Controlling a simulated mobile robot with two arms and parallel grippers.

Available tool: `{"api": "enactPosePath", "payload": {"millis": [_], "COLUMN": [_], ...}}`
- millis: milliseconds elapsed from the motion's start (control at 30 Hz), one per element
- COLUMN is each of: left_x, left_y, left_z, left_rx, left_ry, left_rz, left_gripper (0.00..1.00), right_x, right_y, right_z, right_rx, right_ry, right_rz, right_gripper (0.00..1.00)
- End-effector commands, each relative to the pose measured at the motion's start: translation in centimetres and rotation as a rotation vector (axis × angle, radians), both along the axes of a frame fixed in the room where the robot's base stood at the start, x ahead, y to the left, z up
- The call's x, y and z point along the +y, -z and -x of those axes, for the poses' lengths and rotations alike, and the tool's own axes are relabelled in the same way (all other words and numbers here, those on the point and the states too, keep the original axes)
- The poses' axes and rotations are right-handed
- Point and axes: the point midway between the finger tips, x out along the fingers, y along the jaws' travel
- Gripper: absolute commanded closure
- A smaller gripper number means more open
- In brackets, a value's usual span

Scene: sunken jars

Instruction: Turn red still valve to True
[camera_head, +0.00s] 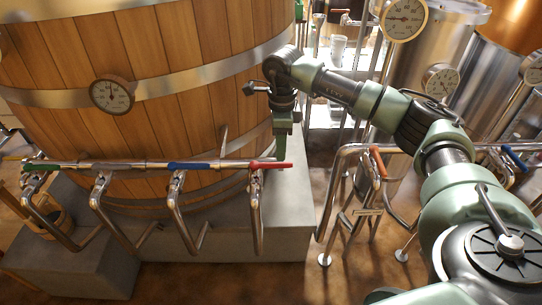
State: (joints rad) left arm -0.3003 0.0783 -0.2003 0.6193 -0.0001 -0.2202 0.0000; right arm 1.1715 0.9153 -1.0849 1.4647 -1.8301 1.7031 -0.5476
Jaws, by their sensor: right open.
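The red valve handle (270,165) lies level at the right end of a row of pipe valves in front of the wooden vat, on a bent steel pipe. My right gripper (283,151) points down just above and behind the right part of the red handle. It is open, and its fingers look edge-on, so I cannot tell whether they touch the handle. Nothing is seen between its fingers. My left gripper is not in view.
The same row has a blue handle (188,165) and a green handle (41,166). The wooden vat (180,60) stands close behind on a grey plinth (285,222). An orange-handled valve (378,162) stands right. Brown floor lies in front.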

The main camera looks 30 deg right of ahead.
Motion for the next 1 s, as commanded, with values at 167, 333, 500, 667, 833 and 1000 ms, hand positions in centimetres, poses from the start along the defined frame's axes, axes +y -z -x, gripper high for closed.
{"api": "enactPosePath", "payload": {"millis": [167,333,500,667,833,1000], "left_x": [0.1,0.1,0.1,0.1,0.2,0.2], "left_y": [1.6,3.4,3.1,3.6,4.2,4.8], "left_z": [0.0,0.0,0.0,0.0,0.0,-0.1], "left_rx": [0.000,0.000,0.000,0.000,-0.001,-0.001], "left_ry": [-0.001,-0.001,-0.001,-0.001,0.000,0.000], "left_rz": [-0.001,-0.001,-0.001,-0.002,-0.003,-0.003], "left_gripper": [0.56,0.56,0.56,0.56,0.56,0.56], "right_x": [0.0,0.0,0.0,0.1,0.1,0.2], "right_y": [2.3,5.1,4.9,5.6,6.5,7.3], "right_z": [0.1,0.1,0.0,0.0,0.0,0.0], "right_rx": [0.003,0.004,0.001,0.002,0.000,0.002], "right_ry": [0.000,0.001,0.000,0.000,0.000,0.000], "right_rz": [0.002,0.000,-0.001,-0.001,-0.001,-0.001], "right_gripper": [0.59,0.59,0.59,0.59,0.59,0.59]}}
